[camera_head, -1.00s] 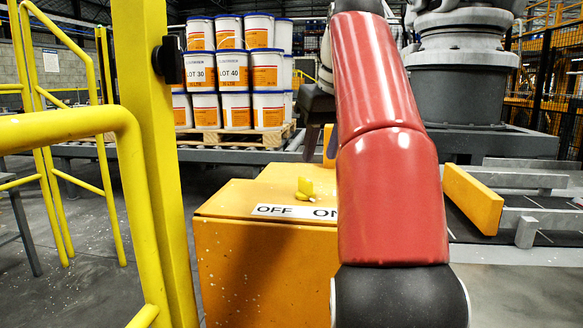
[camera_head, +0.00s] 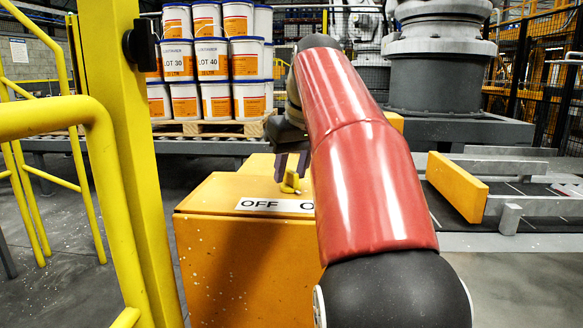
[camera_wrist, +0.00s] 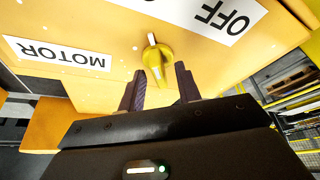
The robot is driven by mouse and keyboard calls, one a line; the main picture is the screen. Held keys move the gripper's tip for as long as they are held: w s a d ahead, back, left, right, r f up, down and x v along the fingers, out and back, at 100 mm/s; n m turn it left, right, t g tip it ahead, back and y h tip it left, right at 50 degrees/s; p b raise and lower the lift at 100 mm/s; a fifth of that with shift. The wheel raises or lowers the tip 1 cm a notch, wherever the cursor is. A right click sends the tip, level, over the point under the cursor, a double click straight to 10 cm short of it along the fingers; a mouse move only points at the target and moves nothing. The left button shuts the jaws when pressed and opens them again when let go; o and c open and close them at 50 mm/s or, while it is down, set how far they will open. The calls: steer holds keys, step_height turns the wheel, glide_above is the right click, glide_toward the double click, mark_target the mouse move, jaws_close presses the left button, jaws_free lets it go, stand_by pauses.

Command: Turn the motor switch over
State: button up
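The motor switch (camera_head: 289,183) is a yellow knob on top of an orange box (camera_head: 245,245). In the wrist view the knob (camera_wrist: 153,62) sits between a MOTOR label (camera_wrist: 58,57) and an OFF label (camera_wrist: 222,14), with a white line along its handle. My gripper (camera_head: 292,160) is at the knob in the head view. In the wrist view my gripper (camera_wrist: 160,85) has its two dark fingers apart, one on each side of the knob's near end. I cannot tell whether either finger touches it. My red arm hides the right part of the ON/OFF label (camera_head: 272,205).
Yellow railings and a post (camera_head: 140,160) stand close on the left. Stacked pails (camera_head: 205,62) sit on a pallet behind. A conveyor with an orange plate (camera_head: 457,187) lies to the right. A grey machine base (camera_head: 436,80) stands at the back.

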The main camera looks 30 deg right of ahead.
jaws_close()
steer(key=shift+m, duration=0.3)
steer(key=m+h, duration=0.1)
steer(key=m, duration=0.2)
steer(key=m+h, duration=0.1)
steer(key=m, duration=0.2)
steer(key=shift+a+g+h, duration=0.1)
steer(key=shift+g+h, duration=0.2)
steer(key=m+h, duration=0.1)
steer(key=m, duration=0.2)
steer(key=shift+w+m+g, duration=0.1)
steer(key=shift+m+g, duration=0.2)
steer(key=shift+g, duration=0.1)
steer(key=shift+a+m+g+h, duration=0.1)
steer(key=shift+m+g+h, duration=0.35)
steer(key=shift+m, duration=1.35)
steer(key=shift+g, duration=0.25)
